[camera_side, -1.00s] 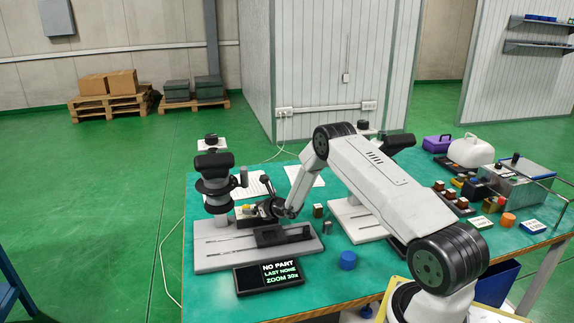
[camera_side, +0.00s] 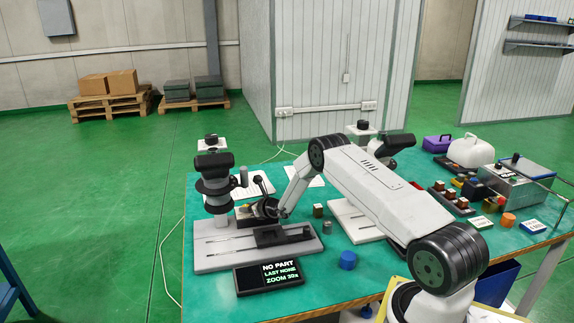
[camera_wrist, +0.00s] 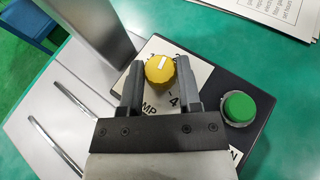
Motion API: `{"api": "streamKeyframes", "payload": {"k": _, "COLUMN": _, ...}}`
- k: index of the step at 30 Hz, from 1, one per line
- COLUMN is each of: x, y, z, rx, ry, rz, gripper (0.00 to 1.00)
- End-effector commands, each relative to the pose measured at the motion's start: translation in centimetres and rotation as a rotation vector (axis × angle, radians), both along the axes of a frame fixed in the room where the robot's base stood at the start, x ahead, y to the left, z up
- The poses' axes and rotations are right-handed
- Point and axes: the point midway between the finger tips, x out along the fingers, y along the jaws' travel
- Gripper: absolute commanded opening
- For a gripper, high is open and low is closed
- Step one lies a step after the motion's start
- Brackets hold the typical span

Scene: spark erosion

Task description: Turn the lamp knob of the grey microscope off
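The grey microscope (camera_side: 215,185), with a dark head on a pale grey base, stands at the left of the table in the side view. In the wrist view its yellow lamp knob (camera_wrist: 160,71) sits on a pale dial plate, its white mark pointing up the picture. My gripper (camera_wrist: 160,78) is open, one dark finger on each side of the knob with a narrow gap showing at each.
A green button (camera_wrist: 238,107) is right of the right finger on the same dark box. The microscope column (camera_wrist: 100,35) rises close at the left. A display (camera_side: 268,276) reading "NO PART" lies in front. A second microscope (camera_side: 390,145) stands to the right.

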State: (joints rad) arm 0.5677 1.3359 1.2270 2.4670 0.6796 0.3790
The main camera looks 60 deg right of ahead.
Motion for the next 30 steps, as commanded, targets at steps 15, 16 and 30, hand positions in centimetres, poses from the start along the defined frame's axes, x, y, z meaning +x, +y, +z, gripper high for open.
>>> {"api": "streamKeyframes", "payload": {"k": 15, "x": -0.05, "y": -0.03, "z": -0.03, "rx": -0.001, "ry": 0.001, "rz": 0.019, "gripper": 0.0}}
{"api": "streamKeyframes", "payload": {"k": 16, "x": -0.05, "y": -0.04, "z": -0.03, "rx": -0.001, "ry": 0.001, "rz": 0.024, "gripper": 0.0}}
{"api": "streamKeyframes", "payload": {"k": 30, "x": -0.06, "y": -0.24, "z": -0.03, "rx": -0.002, "ry": 0.0, "rz": 0.179, "gripper": 0.0}}
